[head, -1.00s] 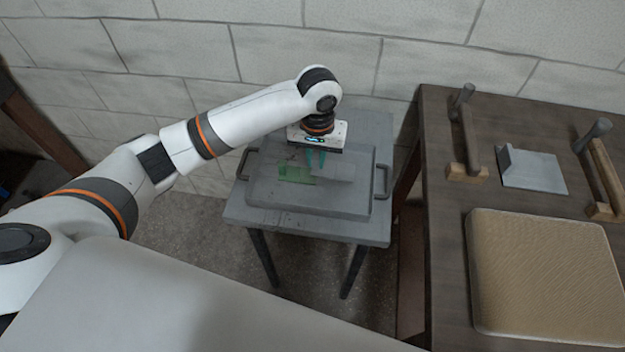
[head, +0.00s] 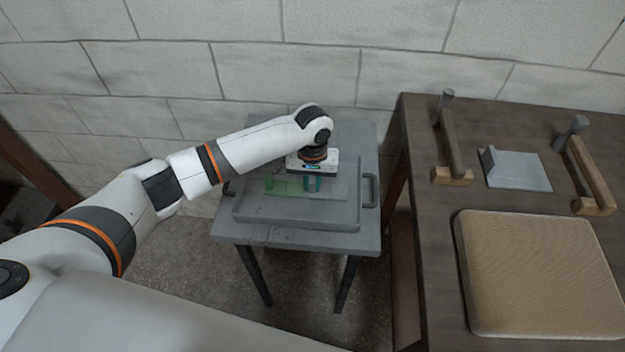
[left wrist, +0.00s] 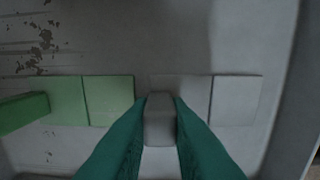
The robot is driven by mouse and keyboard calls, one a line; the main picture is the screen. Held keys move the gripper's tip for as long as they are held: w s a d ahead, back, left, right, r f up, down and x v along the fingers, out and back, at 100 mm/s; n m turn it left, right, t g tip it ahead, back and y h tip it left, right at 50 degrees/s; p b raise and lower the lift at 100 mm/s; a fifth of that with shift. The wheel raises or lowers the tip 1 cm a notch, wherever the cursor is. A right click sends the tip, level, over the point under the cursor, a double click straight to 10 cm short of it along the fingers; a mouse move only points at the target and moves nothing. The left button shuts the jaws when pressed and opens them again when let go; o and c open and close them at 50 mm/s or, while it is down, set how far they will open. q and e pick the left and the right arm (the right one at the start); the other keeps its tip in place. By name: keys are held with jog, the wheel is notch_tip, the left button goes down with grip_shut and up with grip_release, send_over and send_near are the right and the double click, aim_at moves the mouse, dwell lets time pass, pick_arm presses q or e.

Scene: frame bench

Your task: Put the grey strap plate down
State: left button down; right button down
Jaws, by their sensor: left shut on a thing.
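The grey strap plate (head: 341,190) is over the right part of the grey tray on the small table in the head view. It also shows in the left wrist view (left wrist: 237,101), flat, with a raised grey block between my fingers. My left gripper (head: 313,185), with teal fingertips, points down and is shut on that block. A green plate (head: 284,188) with its own raised tab lies left of the grey plate; in the left wrist view (left wrist: 108,101) a narrow gap separates them. Both look about level; I cannot tell whether the grey plate touches the tray. My right gripper is not in view.
The grey tray (head: 290,219) has side handles and fills much of the small table (head: 365,238). A dark bench (head: 434,230) at right bears a tan pad (head: 535,270), a grey angled plate (head: 517,172) and two wood-and-grey tools. A block wall stands behind.

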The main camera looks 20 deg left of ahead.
aim_at(312, 181)
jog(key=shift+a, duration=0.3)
pick_arm(q)
jog(key=c, duration=1.4)
grip_release()
jog(key=shift+o, duration=0.2)
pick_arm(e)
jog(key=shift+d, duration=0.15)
pick_arm(q)
jog(key=shift+r, duration=0.25)
notch_tip(312, 181, up, 12)
jog(key=shift+f, duration=0.15)
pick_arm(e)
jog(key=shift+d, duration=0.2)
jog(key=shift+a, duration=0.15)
